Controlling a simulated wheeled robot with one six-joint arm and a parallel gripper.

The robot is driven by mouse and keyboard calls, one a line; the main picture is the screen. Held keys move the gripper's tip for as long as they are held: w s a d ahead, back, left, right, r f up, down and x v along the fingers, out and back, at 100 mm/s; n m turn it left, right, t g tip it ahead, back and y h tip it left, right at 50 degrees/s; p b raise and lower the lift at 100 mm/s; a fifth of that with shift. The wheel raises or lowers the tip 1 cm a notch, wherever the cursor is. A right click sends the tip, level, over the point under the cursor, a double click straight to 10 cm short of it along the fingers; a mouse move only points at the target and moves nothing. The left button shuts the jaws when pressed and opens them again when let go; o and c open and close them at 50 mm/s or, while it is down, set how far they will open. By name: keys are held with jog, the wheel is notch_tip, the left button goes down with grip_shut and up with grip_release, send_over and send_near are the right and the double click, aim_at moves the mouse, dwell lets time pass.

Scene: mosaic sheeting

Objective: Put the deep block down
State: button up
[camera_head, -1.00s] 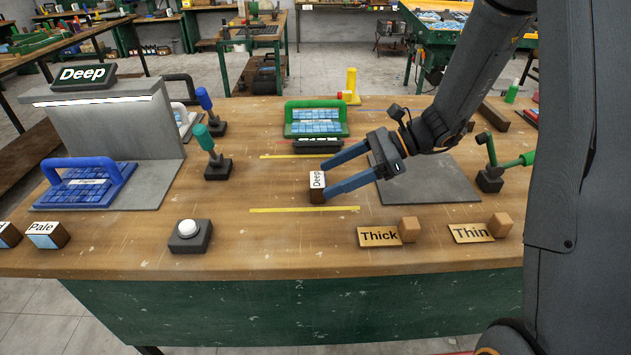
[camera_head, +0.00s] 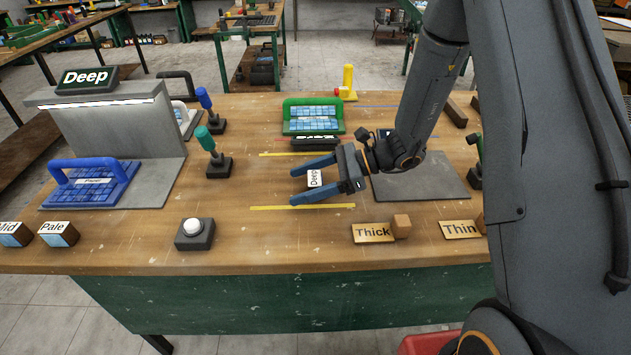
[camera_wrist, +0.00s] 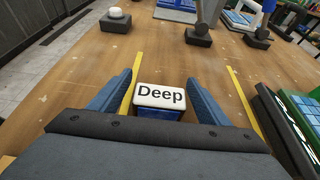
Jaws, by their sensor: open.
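The deep block (camera_head: 314,179) has a white top lettered "Deep". It appears to sit on the wooden table between the two yellow lines. My gripper (camera_head: 293,184) is open, reaching in from the right, with one finger on each side of the block. The near finger hides the block's lower side in the head view. In the wrist view, the block (camera_wrist: 160,98) shows its white top and a blue side. My gripper (camera_wrist: 160,77) has a gap between each finger and the block there.
A green-handled tile tray (camera_head: 313,118) stands behind the block. A grey plate (camera_head: 425,183) lies to the right. A push button (camera_head: 194,233), levers (camera_head: 216,160) and a grey stand with a "Deep" sign (camera_head: 87,78) are to the left. "Thick" (camera_head: 373,232) and "Thin" (camera_head: 459,229) tags lie in front.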

jog(key=shift+a+f, duration=0.2)
jog(key=shift+a, duration=0.2)
jog(key=c, duration=1.2)
jog(key=shift+c, duration=0.2)
